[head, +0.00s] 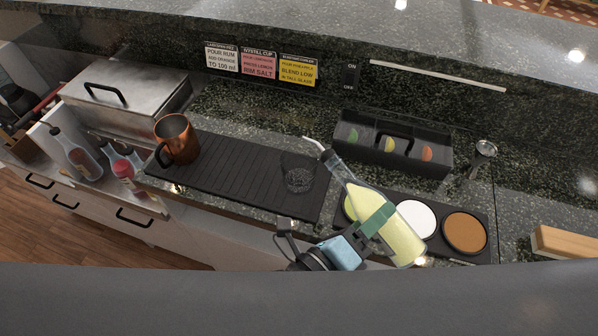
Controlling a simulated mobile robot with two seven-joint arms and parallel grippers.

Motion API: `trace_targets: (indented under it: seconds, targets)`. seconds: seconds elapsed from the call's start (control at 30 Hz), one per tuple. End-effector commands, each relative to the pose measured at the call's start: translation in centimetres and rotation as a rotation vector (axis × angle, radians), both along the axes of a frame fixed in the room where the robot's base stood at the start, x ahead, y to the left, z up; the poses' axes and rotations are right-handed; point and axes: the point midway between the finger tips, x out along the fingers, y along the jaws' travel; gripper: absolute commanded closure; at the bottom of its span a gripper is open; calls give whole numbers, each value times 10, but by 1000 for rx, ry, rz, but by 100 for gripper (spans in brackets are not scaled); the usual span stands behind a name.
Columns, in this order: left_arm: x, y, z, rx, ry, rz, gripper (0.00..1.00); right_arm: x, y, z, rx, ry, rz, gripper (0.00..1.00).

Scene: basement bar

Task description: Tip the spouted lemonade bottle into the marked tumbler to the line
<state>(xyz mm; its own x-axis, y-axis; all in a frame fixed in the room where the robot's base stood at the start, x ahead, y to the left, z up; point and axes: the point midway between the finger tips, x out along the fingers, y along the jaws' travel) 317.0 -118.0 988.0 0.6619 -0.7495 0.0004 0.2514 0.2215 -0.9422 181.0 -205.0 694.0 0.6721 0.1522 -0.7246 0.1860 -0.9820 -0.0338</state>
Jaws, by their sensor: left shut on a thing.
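The spouted lemonade bottle (391,228) holds pale yellow liquid and has a thin white spout. My left gripper (375,222) is shut on its body. The bottle is tilted, with its neck up and to the left. The tumbler (298,179) is clear glass and stands on the right part of the black ribbed mat (225,170). The spout tip is above and just right of the tumbler in the picture. I see no stream of liquid. The line on the tumbler is too small to make out. My right gripper is not in view.
A copper mug (177,139) stands on the mat's left part. A black tray (490,222) with green, white and brown rounds lies behind the bottle. A black garnish caddy (392,142) stands at the back, with a metal strainer (485,150) to its right. A steel lidded box (130,92) is at left.

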Motion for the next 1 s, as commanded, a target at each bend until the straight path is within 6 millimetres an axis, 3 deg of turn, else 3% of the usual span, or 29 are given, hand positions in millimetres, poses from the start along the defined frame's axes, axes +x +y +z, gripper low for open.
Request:
trace_targets:
  seconds: [1.0]
  targets:
    - [-4,-3,-6,-65,69,-1,85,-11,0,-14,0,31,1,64]
